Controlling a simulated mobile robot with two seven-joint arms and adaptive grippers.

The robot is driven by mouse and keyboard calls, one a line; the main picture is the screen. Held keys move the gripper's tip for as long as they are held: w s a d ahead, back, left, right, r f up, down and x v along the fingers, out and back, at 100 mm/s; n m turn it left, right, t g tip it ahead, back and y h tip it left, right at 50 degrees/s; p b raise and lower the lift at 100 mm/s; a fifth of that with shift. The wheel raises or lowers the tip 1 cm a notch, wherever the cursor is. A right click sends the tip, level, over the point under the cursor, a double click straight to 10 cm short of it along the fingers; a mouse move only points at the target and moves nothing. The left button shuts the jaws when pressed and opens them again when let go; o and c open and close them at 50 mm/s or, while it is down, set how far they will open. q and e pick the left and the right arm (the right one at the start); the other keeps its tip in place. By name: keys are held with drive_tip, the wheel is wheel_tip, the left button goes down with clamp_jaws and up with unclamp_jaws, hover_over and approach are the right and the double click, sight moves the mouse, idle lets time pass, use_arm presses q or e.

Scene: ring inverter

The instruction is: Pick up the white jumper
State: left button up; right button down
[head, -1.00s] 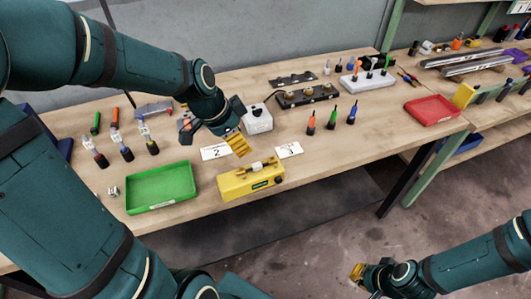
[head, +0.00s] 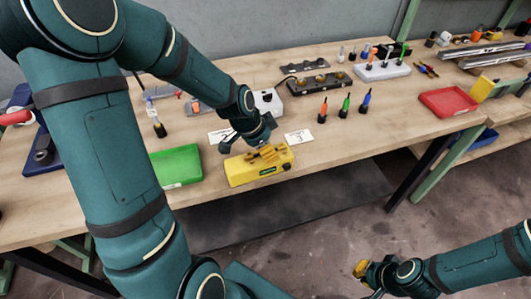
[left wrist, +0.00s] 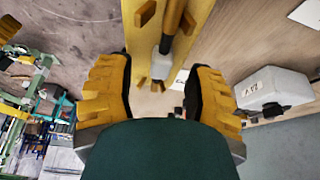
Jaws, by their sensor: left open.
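A yellow block (head: 245,175) stands near the front edge of the table. In the left wrist view a dark rod with a whitish end (left wrist: 163,70) lies between the pegs of this yellow block (left wrist: 140,40). It may be the white jumper, but I cannot tell for sure. My left gripper (head: 262,153) is right over the block and hides the rod in the head view. In the left wrist view its yellow fingers (left wrist: 160,98) are apart, with nothing held between them. My right gripper (head: 361,270) is away from the table at lower right, and its jaw gap is unclear.
A green tray (head: 176,166) stands left of the block, and white cards (head: 299,137) lie behind it. A white box (head: 268,101) and several coloured screwdrivers (head: 346,103) stand farther back. A red tray (head: 450,102) is at right. Bare tabletop lies right of the block.

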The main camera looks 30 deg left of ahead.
use_arm(q)
drive_tip(key=shift+w+d+f, duration=0.1)
drive_tip(key=shift+f, duration=0.3)
clamp_jaws()
